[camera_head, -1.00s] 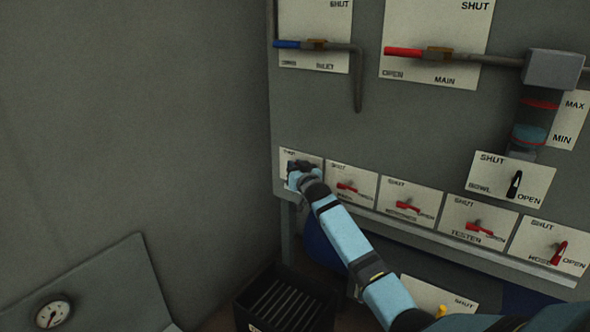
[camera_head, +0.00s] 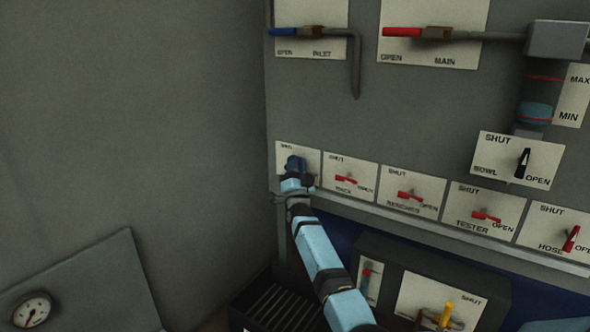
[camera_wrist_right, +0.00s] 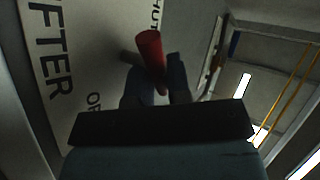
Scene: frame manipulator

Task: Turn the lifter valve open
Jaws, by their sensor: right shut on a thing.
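The lifter valve's white plate (camera_head: 285,152) is at the left end of the lower row, and my right gripper hides most of it in the head view. In the right wrist view the plate (camera_wrist_right: 95,50) shows the letters "FTER" and parts of "SHUT" and "OPEN". The valve's red handle (camera_wrist_right: 150,55) stands between the two fingers of my right gripper (camera_wrist_right: 156,86). The gripper is shut on this handle; in the head view the gripper (camera_head: 296,164) is at the plate. The left gripper is out of view.
Neighbouring red-handled valves sit to the right: rack (camera_head: 346,179), benches (camera_head: 409,196), tester (camera_head: 486,216) and hose (camera_head: 571,238). A ledge runs under them. A black box (camera_head: 372,246) with a yellow handle (camera_head: 446,313) stands below. A gauge panel (camera_head: 90,275) is at lower left.

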